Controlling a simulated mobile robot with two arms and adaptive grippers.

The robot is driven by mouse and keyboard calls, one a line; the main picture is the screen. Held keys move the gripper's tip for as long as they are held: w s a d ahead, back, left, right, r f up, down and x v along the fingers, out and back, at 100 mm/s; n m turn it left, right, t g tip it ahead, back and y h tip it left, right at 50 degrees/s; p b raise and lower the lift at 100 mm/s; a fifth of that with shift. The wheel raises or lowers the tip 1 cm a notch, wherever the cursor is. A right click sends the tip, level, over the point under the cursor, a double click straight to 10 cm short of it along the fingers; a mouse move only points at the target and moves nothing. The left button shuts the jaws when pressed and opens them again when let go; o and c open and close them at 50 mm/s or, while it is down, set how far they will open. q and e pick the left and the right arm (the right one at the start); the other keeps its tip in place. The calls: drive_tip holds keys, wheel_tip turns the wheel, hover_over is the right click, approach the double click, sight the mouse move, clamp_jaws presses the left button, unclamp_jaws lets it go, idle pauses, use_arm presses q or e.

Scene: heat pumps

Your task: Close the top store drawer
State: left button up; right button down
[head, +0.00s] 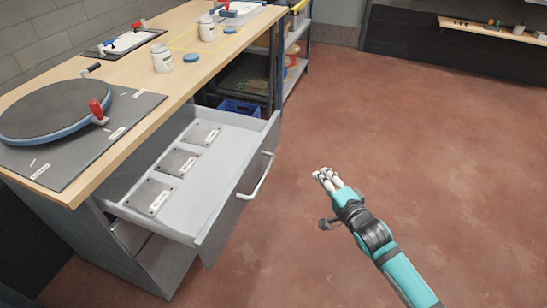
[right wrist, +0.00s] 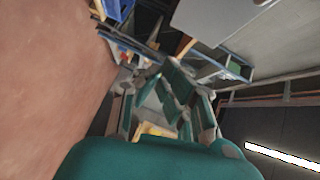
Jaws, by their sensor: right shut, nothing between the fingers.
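The top store drawer (head: 222,146) is pulled out from under the wooden workbench in the head view. It is light grey, with a darker front and a pale bar handle (head: 258,177). Several labelled grey plates (head: 177,162) lie inside it. My right gripper (head: 326,176) is shut and empty, to the right of the handle and apart from it, over the red-brown floor. In the right wrist view, the gripper's fingers (right wrist: 165,105) show close together. My left gripper is in neither view.
The wooden workbench (head: 190,30) carries a round turntable (head: 62,108) on a dark mat, white jars (head: 162,58) and blue lids. A blue crate (head: 240,109) and a shelf rack (head: 296,48) stand beyond the drawer. The floor (head: 400,120) right of the drawer is clear.

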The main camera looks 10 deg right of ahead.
wheel_tip(320, 180, up, 4)
drive_tip(key=w+a+m+t+b, duration=0.1)
drive_tip(key=a+b, duration=0.1)
drive_tip(key=b, duration=0.2)
approach(278, 131)
drive_tip(key=w+d, duration=0.2)
drive_tip(key=w, duration=0.1)
drive_tip(key=shift+w+a+y, duration=0.4)
drive_tip(key=shift+w+a, duration=0.6)
drive_tip(key=shift+a, duration=0.25)
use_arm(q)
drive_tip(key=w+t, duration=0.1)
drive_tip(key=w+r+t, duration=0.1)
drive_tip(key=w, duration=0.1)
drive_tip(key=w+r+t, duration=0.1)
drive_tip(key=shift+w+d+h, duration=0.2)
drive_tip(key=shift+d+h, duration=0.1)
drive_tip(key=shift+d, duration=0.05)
use_arm(e)
drive_tip(key=shift+a, duration=0.1)
